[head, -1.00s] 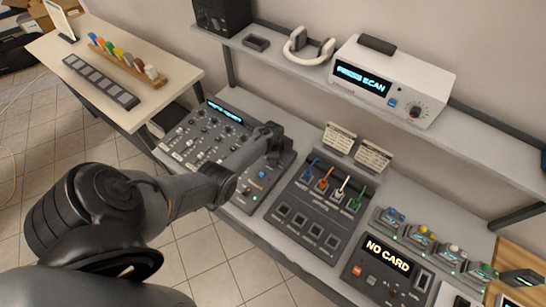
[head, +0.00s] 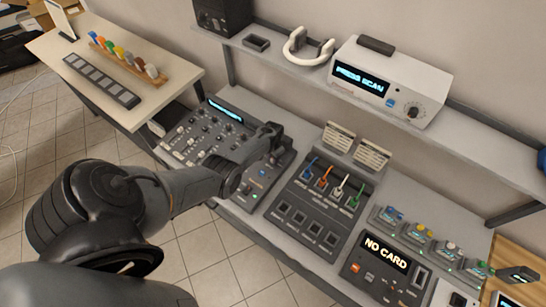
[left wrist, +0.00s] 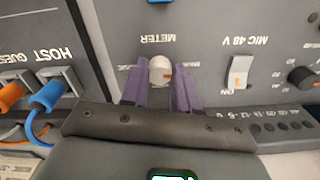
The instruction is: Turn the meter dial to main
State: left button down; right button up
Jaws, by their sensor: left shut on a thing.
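The meter dial (left wrist: 160,70) is a small pale knob with an orange mark, below the upside-down METER label in the left wrist view. My left gripper (left wrist: 161,85) has its purple fingers on both sides of the dial, shut on it. Small labels flank the dial, too blurred to read surely. In the head view my left gripper (head: 272,152) is over the right part of the grey mixer console (head: 200,137), and the arm hides the dial there. My right gripper is not in view.
Beside the dial are a MIC 48 V switch (left wrist: 239,72) and plugged cables, including a blue plug (left wrist: 48,97). Right of the console stand a patch panel (head: 300,225) with coloured cables and a NO CARD unit (head: 387,253). A shelf (head: 460,155) runs above.

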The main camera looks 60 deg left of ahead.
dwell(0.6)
pick_arm(q)
jog(key=c, duration=0.8)
grip_release()
jog(key=shift+c, duration=0.2)
jog(key=shift+r, duration=0.25)
notch_tip(320, 180, up, 10)
jog(key=p, duration=0.3)
jog(key=shift+r, duration=0.1)
